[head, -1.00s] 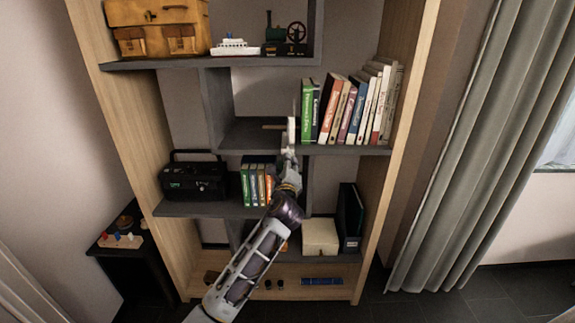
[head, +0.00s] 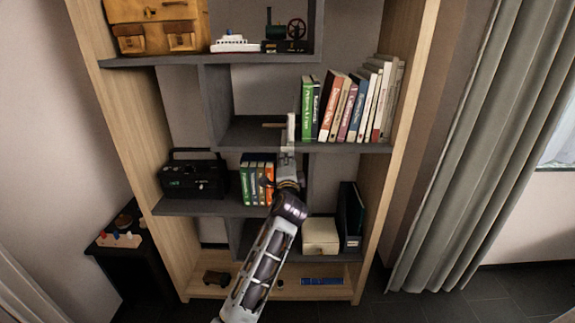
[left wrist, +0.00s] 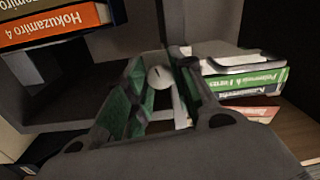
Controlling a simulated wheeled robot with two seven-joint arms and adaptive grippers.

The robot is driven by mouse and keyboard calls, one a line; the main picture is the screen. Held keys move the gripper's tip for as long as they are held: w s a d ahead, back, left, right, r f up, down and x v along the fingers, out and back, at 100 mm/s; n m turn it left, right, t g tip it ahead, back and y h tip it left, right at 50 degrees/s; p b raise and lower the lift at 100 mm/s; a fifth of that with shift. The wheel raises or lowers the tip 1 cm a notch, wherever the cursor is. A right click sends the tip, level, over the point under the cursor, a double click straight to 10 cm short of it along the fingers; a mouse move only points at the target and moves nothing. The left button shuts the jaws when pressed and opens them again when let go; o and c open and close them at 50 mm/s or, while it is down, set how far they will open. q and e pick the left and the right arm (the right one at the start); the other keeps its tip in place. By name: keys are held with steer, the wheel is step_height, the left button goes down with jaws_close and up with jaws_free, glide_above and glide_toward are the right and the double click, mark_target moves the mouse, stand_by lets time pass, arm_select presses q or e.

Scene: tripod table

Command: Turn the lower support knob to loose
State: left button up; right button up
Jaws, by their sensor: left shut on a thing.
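A slim white upright piece (head: 291,127) stands in front of the middle shelf, with a short brown rod (head: 273,126) to its left. I cannot make out a whole tripod. My left gripper (head: 287,160) is at the lower end of the white piece. In the left wrist view, a pale round knob (left wrist: 158,77) with a dark slot sits between the green-padded fingers of my left gripper (left wrist: 163,90), which is shut on it. A white part (left wrist: 215,55) shows beyond the right finger. The knob is hidden in the head view. My right gripper is out of view.
A bookcase fills the space behind, with a row of books (head: 350,105) right of the gripper and shorter books (head: 257,182) to its left. A black radio (head: 192,177) and a cream box (head: 320,235) stand on lower shelves. A curtain (head: 470,150) hangs at the right.

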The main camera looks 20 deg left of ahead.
arm_select(q)
steer(key=shift+f+n, duration=0.1)
steer(key=shift+n, duration=0.2)
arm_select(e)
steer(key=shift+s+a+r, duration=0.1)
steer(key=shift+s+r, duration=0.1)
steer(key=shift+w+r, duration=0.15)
arm_select(q)
steer(key=o, duration=1.1)
steer(key=shift+c, duration=0.2)
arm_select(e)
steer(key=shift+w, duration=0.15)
arm_select(q)
steer(key=shift+m, duration=0.5)
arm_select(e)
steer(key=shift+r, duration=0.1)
